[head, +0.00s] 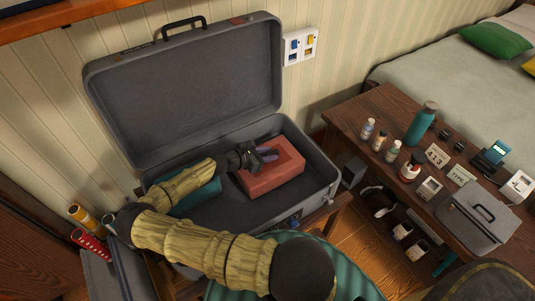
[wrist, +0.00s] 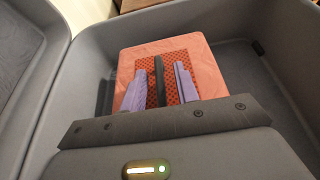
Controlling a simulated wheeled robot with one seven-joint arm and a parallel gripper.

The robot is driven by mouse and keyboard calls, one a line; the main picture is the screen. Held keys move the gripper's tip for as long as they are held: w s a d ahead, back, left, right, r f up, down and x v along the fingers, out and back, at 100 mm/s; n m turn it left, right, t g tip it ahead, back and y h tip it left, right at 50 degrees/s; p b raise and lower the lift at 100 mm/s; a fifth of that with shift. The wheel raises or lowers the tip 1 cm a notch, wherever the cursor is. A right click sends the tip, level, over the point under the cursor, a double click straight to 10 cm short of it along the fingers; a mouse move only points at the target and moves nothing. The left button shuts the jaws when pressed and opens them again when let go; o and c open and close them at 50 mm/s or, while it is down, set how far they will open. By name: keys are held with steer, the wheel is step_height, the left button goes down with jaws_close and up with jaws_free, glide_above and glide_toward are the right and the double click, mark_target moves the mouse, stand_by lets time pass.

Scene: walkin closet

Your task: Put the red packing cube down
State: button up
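The red packing cube (head: 272,177) lies flat on the floor of the open grey suitcase (head: 318,181), in its right half. In the wrist view the red packing cube (wrist: 207,58) shows a dotted mesh panel on top. My gripper (head: 264,154) is over the cube's top, with its purple fingers pointing at it. In the wrist view my gripper (wrist: 162,75) has its fingers apart, with a dark upright strip between them, perhaps the cube's handle. Red mesh shows between the strip and the right finger. Whether the fingers touch the cube is unclear.
A teal packing cube (head: 196,197) lies in the suitcase's left half, partly behind my arm. The suitcase lid stands open at the back. A wooden table (head: 350,112) at right holds bottles, signs and a grey case (head: 478,217). Rolled items (head: 90,243) stand at lower left.

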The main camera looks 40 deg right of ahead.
steer(key=v, duration=1.2)
steer(key=shift+a, duration=0.1)
steer(key=shift+s+m, duration=0.3)
steer(key=shift+s, duration=0.05)
steer(key=s+m+y, duration=0.1)
steer(key=s+m+g+y, duration=0.1)
steer(key=s+m, duration=0.1)
steer(key=s+m+g+y, duration=0.1)
steer(key=s+y, duration=0.1)
steer(key=shift+a+f+m, duration=0.2)
steer(key=shift+f+m, duration=0.1)
steer(key=shift+f, duration=0.1)
steer(key=s+a+r+m+t+y, duration=0.1)
steer(key=s+a+r+m+y, duration=0.2)
steer(key=r, duration=0.4)
steer(key=s+a+r+m+t+y, duration=0.2)
steer(key=s+a+r+m+y, duration=0.1)
steer(key=a+r+m, duration=0.2)
steer(key=s+a+r+m+t+y, duration=0.2)
steer(key=s+a+r+m+y, duration=0.1)
steer(key=r, duration=0.5)
steer(key=shift+a+r+m, duration=0.3)
steer(key=shift+a+m, duration=0.15)
steer(key=shift+m, duration=0.15)
